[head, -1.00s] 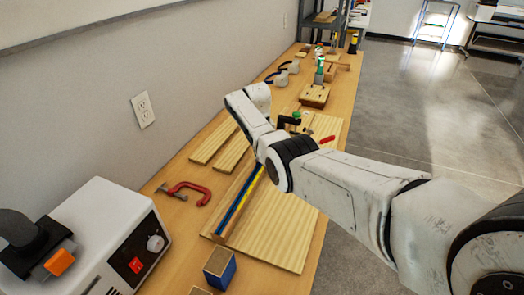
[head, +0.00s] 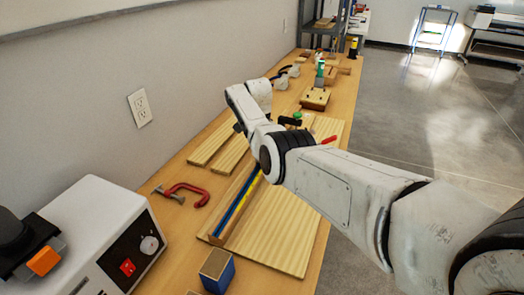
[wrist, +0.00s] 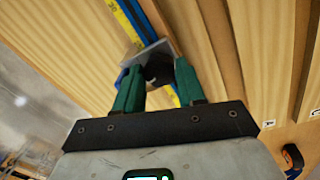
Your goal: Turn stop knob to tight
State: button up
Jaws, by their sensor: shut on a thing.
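The stop knob (wrist: 158,71) is a dark round knob on a grey metal plate (wrist: 150,52), seen in the wrist view. The plate sits across a rail with a blue stripe and a yellow measuring scale (wrist: 126,20). My gripper (wrist: 156,76) has its green fingers on both sides of the knob and is shut on it. No marking of the knob's turn is readable. In the head view the striped rail (head: 236,209) lies on pale boards, and my arm hides the knob and gripper.
A red clamp (head: 188,190) lies left of the rail. A white machine (head: 85,235) with a red switch stands at the near left, with a blue-sided block (head: 216,270) beside it. Boards (head: 225,148) and several tools lie farther along the bench. Open floor is at the right.

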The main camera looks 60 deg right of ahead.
jog(key=m+b, duration=0.1)
jog(key=m, duration=0.5)
jog(key=shift+m, duration=0.4)
dwell(0.4)
jog(key=o, duration=1.1)
jog(key=shift+c, duration=0.2)
notch_tip(320, 180, up, 11)
jog(key=shift+w+d+b, duration=0.25)
jog(key=shift+d+b, duration=0.1)
jog(key=shift+b, duration=0.1)
jog(key=shift+f, duration=0.15)
